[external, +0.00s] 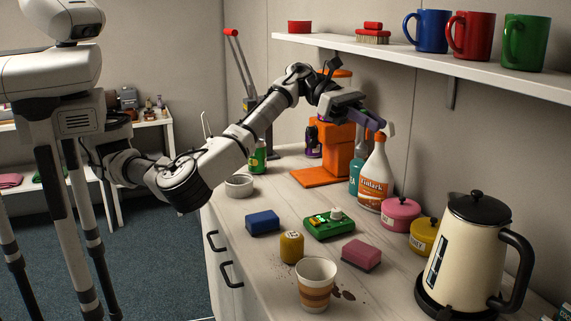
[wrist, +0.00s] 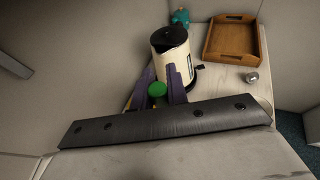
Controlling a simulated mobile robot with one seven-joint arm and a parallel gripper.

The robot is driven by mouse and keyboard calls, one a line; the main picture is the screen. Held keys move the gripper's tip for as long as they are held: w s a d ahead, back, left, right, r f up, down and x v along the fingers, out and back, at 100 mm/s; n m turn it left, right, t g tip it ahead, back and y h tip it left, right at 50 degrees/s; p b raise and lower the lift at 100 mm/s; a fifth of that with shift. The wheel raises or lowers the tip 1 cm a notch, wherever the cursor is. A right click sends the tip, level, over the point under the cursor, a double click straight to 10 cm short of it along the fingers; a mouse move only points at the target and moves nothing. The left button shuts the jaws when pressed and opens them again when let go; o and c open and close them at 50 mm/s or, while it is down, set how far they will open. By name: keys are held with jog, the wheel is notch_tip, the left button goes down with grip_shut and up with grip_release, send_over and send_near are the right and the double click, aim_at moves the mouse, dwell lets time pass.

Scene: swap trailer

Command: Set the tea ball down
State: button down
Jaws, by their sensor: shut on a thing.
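My gripper (external: 372,121) is raised over the back of the counter, just above the spray bottle, with its purple fingers pointing right. In the wrist view my gripper (wrist: 161,80) has a small green round thing (wrist: 157,89) between its fingers. It is shut on this thing, which is too small to identify for sure as the tea ball. The outside view does not show it clearly. A small shiny silver ball (wrist: 251,77) rests on the counter beside the wooden tray in the wrist view.
The kettle (external: 466,254), pink tin (external: 400,215), yellow tin (external: 424,237) and spray bottle (external: 374,183) crowd the right side. A paper cup (external: 315,284), pink sponge (external: 361,255) and blue block (external: 262,222) stand in front. A wooden tray (wrist: 231,58) lies beyond the kettle. A mug shelf (external: 430,62) hangs above.

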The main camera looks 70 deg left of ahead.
jog(key=s+d+f+m+g+h+p, duration=0.1)
jog(key=s+d+f+m+g, duration=0.15)
jog(key=d, duration=0.75)
jog(key=s+d+f+m+g+p, duration=0.1)
jog(key=s+d+m+g, duration=0.25)
jog(key=d, duration=0.75)
jog(key=shift+n, duration=0.5)
jog(key=shift+s+a+f+p, duration=0.1)
jog(key=shift+f+p, duration=1.1)
jog(key=shift+f, duration=3.8)
jog(key=shift+s+a+f+p, duration=0.1)
jog(key=shift+f+p, duration=1.05)
jog(key=shift+f, duration=3.8)
jog(key=shift+f, duration=0.15)
jog(key=c, duration=1.5)
grip_release()
jog(key=shift+o, duration=0.6)
